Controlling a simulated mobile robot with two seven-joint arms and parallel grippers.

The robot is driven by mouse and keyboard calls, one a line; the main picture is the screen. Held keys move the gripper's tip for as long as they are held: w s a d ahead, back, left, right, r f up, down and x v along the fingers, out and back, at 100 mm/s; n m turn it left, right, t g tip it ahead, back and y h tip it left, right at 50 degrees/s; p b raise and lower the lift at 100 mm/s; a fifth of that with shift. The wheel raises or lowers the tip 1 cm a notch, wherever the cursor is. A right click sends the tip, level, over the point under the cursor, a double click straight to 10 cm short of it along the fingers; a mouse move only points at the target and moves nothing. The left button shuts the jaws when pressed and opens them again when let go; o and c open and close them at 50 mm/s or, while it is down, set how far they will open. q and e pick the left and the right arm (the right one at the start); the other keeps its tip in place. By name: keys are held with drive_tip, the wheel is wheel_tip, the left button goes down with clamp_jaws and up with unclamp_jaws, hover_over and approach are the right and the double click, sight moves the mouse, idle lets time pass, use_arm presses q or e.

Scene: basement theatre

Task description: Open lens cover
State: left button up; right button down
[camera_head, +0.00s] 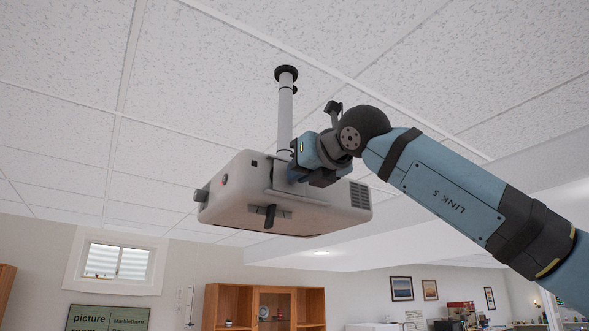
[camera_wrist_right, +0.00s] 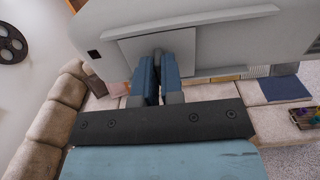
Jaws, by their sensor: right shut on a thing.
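A grey projector (camera_head: 235,195) hangs from the ceiling on a white pole (camera_head: 285,115). My right gripper (camera_head: 296,174) is at the projector's upper right side, below the pole. In the wrist view the projector (camera_wrist_right: 235,28) fills the top, with a paler rectangular panel on its side, which looks like the lens cover (camera_wrist_right: 136,50). My right gripper (camera_wrist_right: 161,60) is shut at the middle of this panel. Its fingers hide the gripped part and whatever lies behind the panel. My left gripper is not in view.
The ceiling (camera_head: 60,60) is close above my right arm. A wooden cabinet (camera_head: 214,305) and a small window (camera_head: 117,261) are far below. In the wrist view a beige sofa (camera_wrist_right: 45,125) lies below. Open air surrounds the projector's left side.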

drive_tip(key=w+d, duration=0.3)
drive_tip(key=d, duration=0.2)
drive_tip(key=shift+w+d, duration=0.2)
drive_tip(key=shift+r, duration=0.1)
drive_tip(key=c, duration=1.3)
unclamp_jaws()
drive_tip(key=shift+w+d, duration=0.1)
drive_tip(key=shift+o, duration=0.3)
drive_tip(key=shift+d, duration=0.1)
drive_tip(key=b+v, duration=0.4)
drive_tip(key=v, duration=0.9)
drive_tip(key=shift+s+d, duration=0.25)
drive_tip(key=shift+s, duration=0.05)
